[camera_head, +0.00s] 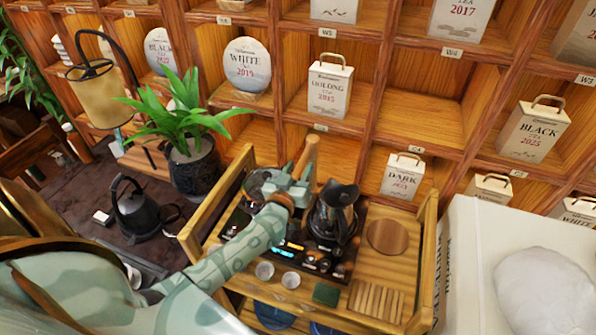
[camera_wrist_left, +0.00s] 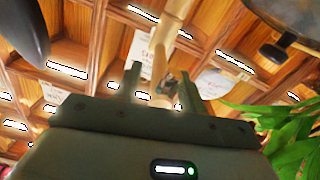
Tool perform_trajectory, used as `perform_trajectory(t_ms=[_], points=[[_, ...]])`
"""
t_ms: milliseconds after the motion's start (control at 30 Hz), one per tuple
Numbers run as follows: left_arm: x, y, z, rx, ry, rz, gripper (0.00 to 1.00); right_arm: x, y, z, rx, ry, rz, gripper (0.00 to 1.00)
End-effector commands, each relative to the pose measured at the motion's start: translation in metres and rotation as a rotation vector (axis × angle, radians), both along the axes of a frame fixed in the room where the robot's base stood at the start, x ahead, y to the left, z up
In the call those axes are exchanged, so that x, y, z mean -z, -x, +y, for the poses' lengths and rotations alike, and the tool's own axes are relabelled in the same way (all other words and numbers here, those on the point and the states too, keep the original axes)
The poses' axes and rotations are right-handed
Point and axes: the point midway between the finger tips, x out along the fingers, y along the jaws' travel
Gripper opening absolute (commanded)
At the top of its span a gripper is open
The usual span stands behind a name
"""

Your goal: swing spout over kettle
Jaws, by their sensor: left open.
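My left gripper (camera_head: 290,187) is over the back of the wooden tea cart, its jaws open. A light wooden bar (camera_head: 306,156) rises at its fingers; it may be the spout or its handle, but I cannot tell. In the left wrist view the bar (camera_wrist_left: 172,30) runs up from between the open fingers (camera_wrist_left: 162,88); contact is unclear. A dark kettle (camera_head: 333,215) with a black handle stands on the cart's black appliance, just right of the gripper. A round glass vessel (camera_head: 257,184) is left of the gripper, partly hidden. My right gripper is out of view.
The cart (camera_head: 402,262) holds a round wooden board (camera_head: 388,237), small cups (camera_head: 265,270) and a slatted rack (camera_head: 376,301). Another black kettle (camera_head: 138,215) stands on the dark table at left. A potted plant (camera_head: 195,170) is close behind the arm. Shelves of tea fill the back.

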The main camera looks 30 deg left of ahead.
Motion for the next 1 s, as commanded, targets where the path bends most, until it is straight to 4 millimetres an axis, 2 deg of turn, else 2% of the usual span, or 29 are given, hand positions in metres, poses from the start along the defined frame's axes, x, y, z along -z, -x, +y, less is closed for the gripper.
perform_trajectory(t_ms=[133,267,300,433,667,967,1000], points=[[0.000,0.000,0.000,0.000,0.000,0.000,0.41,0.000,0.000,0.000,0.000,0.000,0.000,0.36],[0.000,0.000,0.000,0.000,-0.001,0.000,0.04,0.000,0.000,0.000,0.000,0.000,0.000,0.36],[0.000,0.000,0.000,0.000,-0.001,0.000,0.00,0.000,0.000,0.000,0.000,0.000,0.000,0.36],[0.000,0.000,-0.001,-0.006,0.000,0.000,0.00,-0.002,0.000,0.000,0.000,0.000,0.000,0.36],[-0.002,-0.004,-0.014,-0.118,0.003,0.001,0.00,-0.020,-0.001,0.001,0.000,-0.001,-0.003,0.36],[0.001,-0.004,-0.016,-0.130,-0.001,0.002,0.00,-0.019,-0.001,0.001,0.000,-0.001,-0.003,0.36],[0.001,-0.004,-0.016,-0.130,-0.001,0.002,0.24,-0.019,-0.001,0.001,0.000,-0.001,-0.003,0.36]])
